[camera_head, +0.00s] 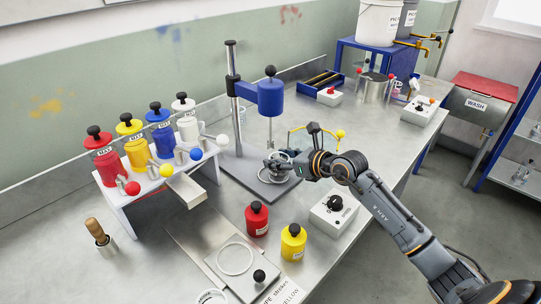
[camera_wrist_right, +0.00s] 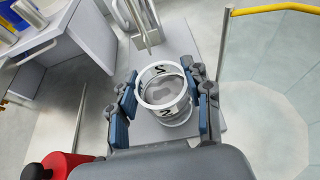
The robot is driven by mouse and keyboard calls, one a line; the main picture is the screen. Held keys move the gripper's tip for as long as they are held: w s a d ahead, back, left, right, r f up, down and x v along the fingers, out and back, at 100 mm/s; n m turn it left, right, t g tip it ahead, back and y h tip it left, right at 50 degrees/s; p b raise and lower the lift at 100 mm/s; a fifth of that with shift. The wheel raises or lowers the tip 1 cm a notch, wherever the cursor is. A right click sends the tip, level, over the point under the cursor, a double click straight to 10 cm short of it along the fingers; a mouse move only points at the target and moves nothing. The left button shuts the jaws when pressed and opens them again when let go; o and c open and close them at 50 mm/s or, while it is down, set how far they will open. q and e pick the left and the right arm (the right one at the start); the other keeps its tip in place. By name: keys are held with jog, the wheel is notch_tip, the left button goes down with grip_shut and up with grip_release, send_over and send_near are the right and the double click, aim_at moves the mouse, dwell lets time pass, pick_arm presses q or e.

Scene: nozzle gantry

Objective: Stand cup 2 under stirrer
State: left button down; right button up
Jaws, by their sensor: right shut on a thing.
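Cup 2 (camera_wrist_right: 150,70) is a clear cup with a white rim and black "2" marks. It is between the blue-padded fingers of my right gripper (camera_wrist_right: 164,108), which is shut on it. In the head view the cup (camera_head: 277,157) is upright or nearly so, at the grey base plate (camera_head: 240,170) of the stirrer. The stirrer has a blue motor head (camera_head: 271,97) on a tall post (camera_head: 233,95). The cup is in front of and below the blue head. I cannot tell whether the cup touches the plate. My left gripper is not in view.
A rack (camera_head: 122,203) with several coloured pump bottles stands left. A red jar (camera_head: 257,218), a yellow jar (camera_head: 293,242) and a knob box (camera_head: 334,213) stand near the front edge. A yellow-tipped bent rod (camera_head: 318,130) rises close to my right gripper.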

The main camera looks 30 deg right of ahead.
aim_at(272, 157)
jog(key=w, duration=0.1)
jog(key=w+a, duration=0.1)
jog(key=w, duration=0.1)
jog(key=shift+w+a+f+p, duration=0.1)
jog(key=shift+f+p, duration=0.1)
jog(key=shift+p, duration=0.2)
jog(key=shift+f, duration=0.35)
jog(key=shift+f, duration=0.1)
jog(key=o, duration=1.3)
jog(key=shift+f, duration=0.1)
